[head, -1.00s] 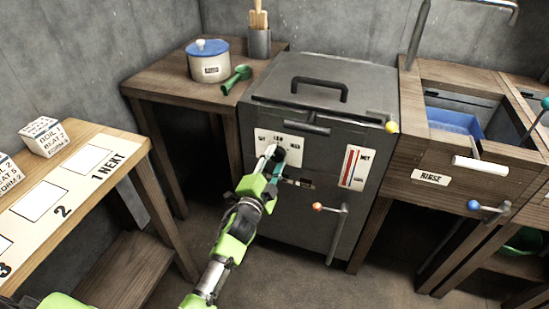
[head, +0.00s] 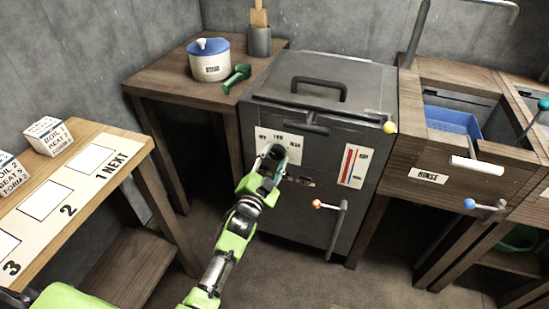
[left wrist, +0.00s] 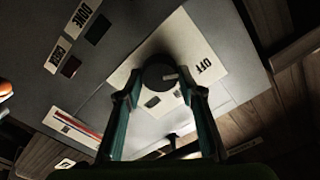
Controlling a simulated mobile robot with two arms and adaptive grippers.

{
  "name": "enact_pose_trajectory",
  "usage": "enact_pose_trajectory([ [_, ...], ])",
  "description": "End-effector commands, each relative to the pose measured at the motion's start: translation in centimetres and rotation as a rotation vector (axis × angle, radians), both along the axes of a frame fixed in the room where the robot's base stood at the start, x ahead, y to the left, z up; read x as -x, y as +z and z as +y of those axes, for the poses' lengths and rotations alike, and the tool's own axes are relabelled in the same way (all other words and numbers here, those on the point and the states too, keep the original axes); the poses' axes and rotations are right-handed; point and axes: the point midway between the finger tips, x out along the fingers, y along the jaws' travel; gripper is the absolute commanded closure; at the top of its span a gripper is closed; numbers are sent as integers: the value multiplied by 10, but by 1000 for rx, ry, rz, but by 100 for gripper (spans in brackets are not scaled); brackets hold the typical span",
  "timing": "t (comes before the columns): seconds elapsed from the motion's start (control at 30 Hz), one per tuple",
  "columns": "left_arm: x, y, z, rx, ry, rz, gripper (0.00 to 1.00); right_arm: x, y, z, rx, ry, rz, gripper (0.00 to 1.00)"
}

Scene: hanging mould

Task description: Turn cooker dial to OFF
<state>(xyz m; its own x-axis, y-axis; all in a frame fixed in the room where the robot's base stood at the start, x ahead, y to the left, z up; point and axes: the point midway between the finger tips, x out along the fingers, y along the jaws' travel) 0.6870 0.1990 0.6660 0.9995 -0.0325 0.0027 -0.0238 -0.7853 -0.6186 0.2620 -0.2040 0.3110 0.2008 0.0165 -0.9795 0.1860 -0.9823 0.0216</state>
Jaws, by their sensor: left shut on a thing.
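The cooker (head: 310,190) is a dark grey box with a black handle on its lid. Its round black dial (left wrist: 157,72) sits on a pale plate (left wrist: 186,40) marked OFF; in the head view the plate (head: 262,139) carries several small labels. In the head view the gripper (head: 272,158) hides most of the dial. My right gripper is not in view.
A red-striped gauge (head: 353,165) and an orange-knobbed lever (head: 334,220) are right of the dial. A side table holds a blue-lidded pot (head: 210,62) and green scoop (head: 236,78). A wooden sink unit (head: 440,185) stands right. A numbered table (head: 90,185) stands left.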

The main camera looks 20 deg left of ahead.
Motion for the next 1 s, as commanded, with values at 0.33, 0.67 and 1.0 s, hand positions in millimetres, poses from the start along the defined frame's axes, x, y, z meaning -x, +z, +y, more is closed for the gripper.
enact_pose_trajectory([
  [0.33, 0, -1, 0, 4, 0, 2, 48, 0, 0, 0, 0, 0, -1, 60],
  [0.67, 3, 0, 0, 2, 1, 1, 48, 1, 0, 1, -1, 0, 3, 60],
  [1.0, 56, -2, 2, 2, 0, 4, 48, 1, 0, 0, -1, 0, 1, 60],
])
